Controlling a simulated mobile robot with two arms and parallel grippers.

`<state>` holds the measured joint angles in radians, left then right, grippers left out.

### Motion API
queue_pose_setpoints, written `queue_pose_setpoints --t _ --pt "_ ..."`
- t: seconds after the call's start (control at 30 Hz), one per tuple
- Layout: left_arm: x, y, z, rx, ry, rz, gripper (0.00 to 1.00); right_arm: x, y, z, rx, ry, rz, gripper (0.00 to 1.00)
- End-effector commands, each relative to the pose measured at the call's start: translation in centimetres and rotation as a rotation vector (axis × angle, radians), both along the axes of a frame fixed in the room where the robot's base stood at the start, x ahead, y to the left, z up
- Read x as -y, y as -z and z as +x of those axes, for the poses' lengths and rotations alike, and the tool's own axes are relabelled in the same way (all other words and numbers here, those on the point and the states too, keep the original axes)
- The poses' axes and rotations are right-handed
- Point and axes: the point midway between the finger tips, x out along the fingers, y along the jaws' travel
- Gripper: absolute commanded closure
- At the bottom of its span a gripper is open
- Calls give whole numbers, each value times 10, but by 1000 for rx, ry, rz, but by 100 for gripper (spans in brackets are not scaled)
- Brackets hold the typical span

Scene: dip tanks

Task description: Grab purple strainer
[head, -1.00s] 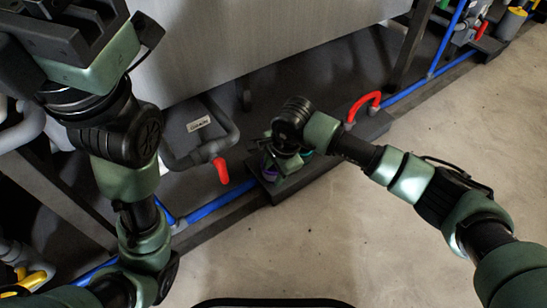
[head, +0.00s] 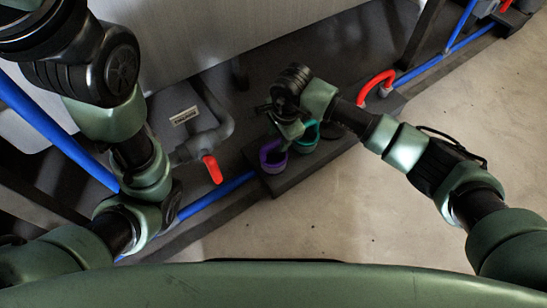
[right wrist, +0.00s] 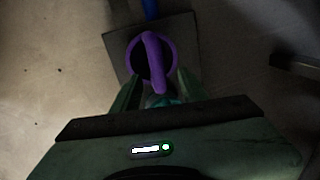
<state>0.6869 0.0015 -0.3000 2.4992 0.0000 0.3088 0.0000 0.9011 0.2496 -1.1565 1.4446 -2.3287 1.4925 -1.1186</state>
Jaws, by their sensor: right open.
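The purple strainer (head: 272,160) sits at the left end of a dark, low ledge beside the tank, partly hidden by my right gripper. In the right wrist view the purple strainer (right wrist: 129,56) shows as a round ring with an upright handle arching over it. My right gripper (head: 281,143) is open and comes down over it. In the right wrist view, the two fingers of this gripper (right wrist: 157,85) stand either side of the near end of the handle, not closed on it. My left arm is at the upper left; its fingertips are outside the view.
A teal strainer (head: 309,133) stands close to the right of the purple one. A red handle (head: 376,85) rises farther right on the ledge, and another red handle (head: 212,169) hangs from a grey pipe to the left. Open floor (head: 400,210) lies in front.

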Motion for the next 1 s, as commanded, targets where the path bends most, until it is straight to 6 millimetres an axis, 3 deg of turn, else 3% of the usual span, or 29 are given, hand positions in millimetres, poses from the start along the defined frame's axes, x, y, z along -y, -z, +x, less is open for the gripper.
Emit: queue_pose_setpoints --t 0.03,0.2,0.5,0.67,1.0 --pt "0 12 -3 6 0 0 61 -1 15 -1 -2 -1 2 57" --pt "0 23 -3 7 -1 1 61 -3 30 2 -1 0 1 57" --pt "0 23 -3 8 -1 1 61 -4 31 3 -1 0 1 57" --pt "0 23 -3 8 -1 1 61 -4 31 3 -1 0 1 98" --pt "0 23 -3 8 0 1 61 -4 31 3 -1 0 1 100"
